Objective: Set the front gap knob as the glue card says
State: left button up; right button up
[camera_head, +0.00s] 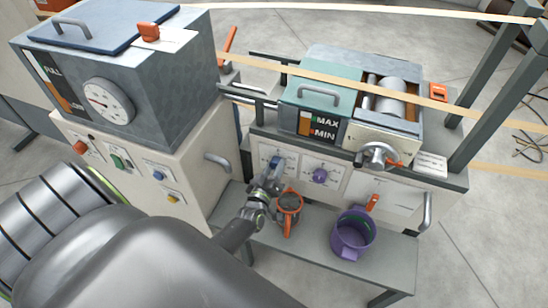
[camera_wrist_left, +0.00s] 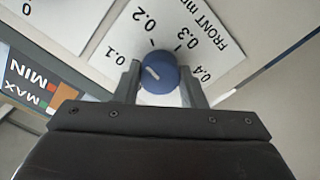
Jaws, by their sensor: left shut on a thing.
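The blue front gap knob (camera_wrist_left: 160,78) sits between the fingers of my left gripper (camera_wrist_left: 162,88). Its dial plate (camera_wrist_left: 225,55) reads FRONT mm, with marks from 0.1 to 0.4. The knob's white line points to the upper left, toward the 0.1 side. In the head view the left gripper (camera_head: 270,178) is at the blue knob (camera_head: 277,163) on the machine's front panel, shut on it. A small white card with print (camera_head: 431,164) lies at the machine's right; I cannot read it or tell whether it is the glue card. My right gripper is not in view.
A purple knob (camera_head: 320,176) is right of the blue one. Below, an orange-rimmed pot (camera_head: 289,203) and a purple bucket (camera_head: 352,236) stand on the grey shelf (camera_head: 310,264). A teal-lidded box with a MAX/MIN gauge (camera_head: 320,125) is above the panel.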

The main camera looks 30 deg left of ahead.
pick_arm(q)
jog(key=shift+m+p, duration=0.75)
jog(key=shift+m, duration=1.35)
jog(key=shift+f, duration=0.1)
jog(key=o, duration=1)
jog(key=v, duration=1.7)
jog(key=shift+s+d, duration=0.2)
